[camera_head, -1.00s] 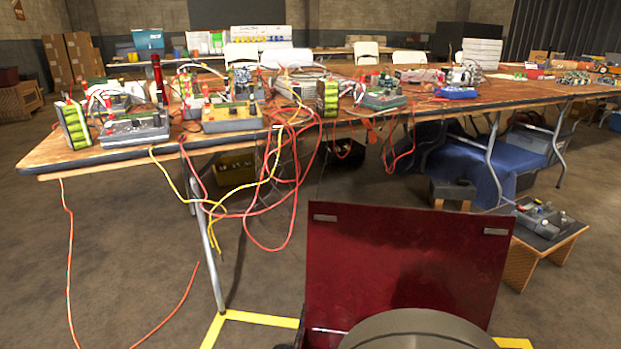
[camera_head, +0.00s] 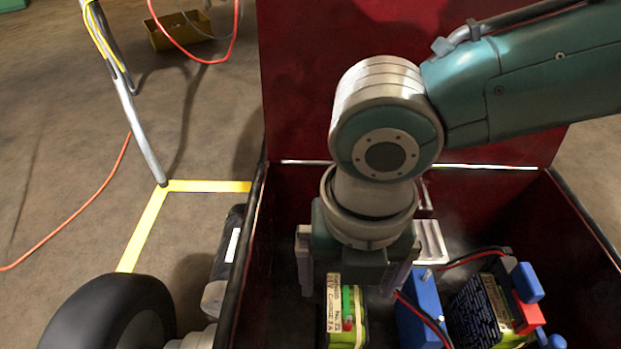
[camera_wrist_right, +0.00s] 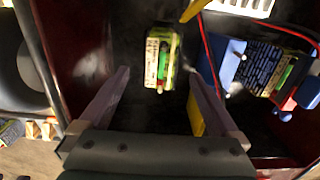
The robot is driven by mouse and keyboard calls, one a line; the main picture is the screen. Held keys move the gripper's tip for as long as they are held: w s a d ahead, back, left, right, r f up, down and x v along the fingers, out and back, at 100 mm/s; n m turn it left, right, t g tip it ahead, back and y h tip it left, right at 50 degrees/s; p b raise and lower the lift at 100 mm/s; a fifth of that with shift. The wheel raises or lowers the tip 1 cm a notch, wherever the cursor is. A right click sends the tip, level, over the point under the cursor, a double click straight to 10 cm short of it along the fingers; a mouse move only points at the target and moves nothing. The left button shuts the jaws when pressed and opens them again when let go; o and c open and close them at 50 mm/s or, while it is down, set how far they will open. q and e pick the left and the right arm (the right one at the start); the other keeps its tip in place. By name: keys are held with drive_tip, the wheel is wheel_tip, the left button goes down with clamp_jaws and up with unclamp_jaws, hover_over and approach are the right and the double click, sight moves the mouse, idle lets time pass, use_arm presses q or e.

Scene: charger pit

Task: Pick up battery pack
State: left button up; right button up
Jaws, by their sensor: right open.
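A green-and-yellow battery pack (camera_head: 345,318) with a pale printed label stands on the floor of a dark red open box (camera_head: 280,215). The pack also shows in the right wrist view (camera_wrist_right: 161,60), ahead of the fingers and roughly midway between them. My right gripper (camera_head: 350,278) points down inside the box, open and empty, with its fingers on either side of the pack's line. In the right wrist view the open right gripper (camera_wrist_right: 158,80) appears apart from the pack. The pack's lower end is cut off in the head view. My left gripper is not in view.
Right of the pack are a blue block (camera_head: 418,305) with red and black leads and another dark-and-green unit (camera_head: 480,315) with blue and red connectors. Box walls stand close around. A metal table leg (camera_head: 135,115) and yellow floor tape (camera_head: 205,186) lie outside, left.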

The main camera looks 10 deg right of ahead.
sight(345, 306)
drive_tip(key=f+b, duration=0.2)
drive_tip(key=f, duration=0.1)
drive_tip(key=f+b, duration=0.1)
drive_tip(key=shift+s+f, duration=0.35)
drive_tip(key=shift+f, duration=0.05)
drive_tip(key=shift+w+f+b, duration=0.1)
drive_tip(key=shift+f+b, duration=0.35)
drive_tip(key=shift+b, duration=0.25)
wheel_tip(345, 306, down, 4)
drive_tip(key=b, duration=0.4)
drive_tip(key=shift+w+d+f, duration=0.1)
drive_tip(key=shift+d, duration=0.05)
clamp_jaws()
drive_tip(key=shift+w, duration=0.1)
